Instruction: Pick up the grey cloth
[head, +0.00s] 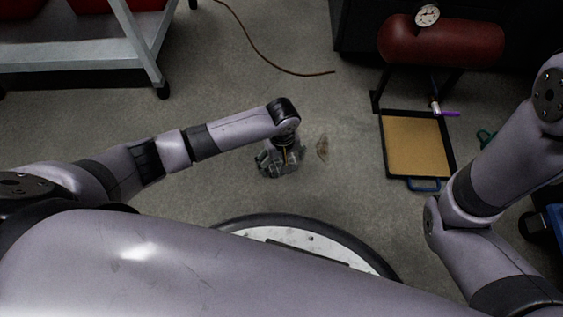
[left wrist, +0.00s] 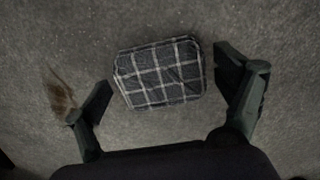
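The grey cloth (left wrist: 160,74) shows in the left wrist view as a dark grey, folded pad with a pale check pattern, lying flat on the floor. My left gripper (left wrist: 163,84) is open, with one finger at each side of the cloth and floor showing between each finger and the cloth. In the head view my left gripper (head: 280,165) points down at the floor in front of my base. It largely hides the cloth there. My right arm is at the right of the head view, but its gripper is out of the picture.
A brown patch or scrap (head: 322,147) is on the floor close beside the left gripper. A tan-bottomed black tray (head: 384,150) lies farther right, below a red tank (head: 450,43) with a gauge. A cable (head: 262,55) and a grey trolley (head: 70,54) are farther back.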

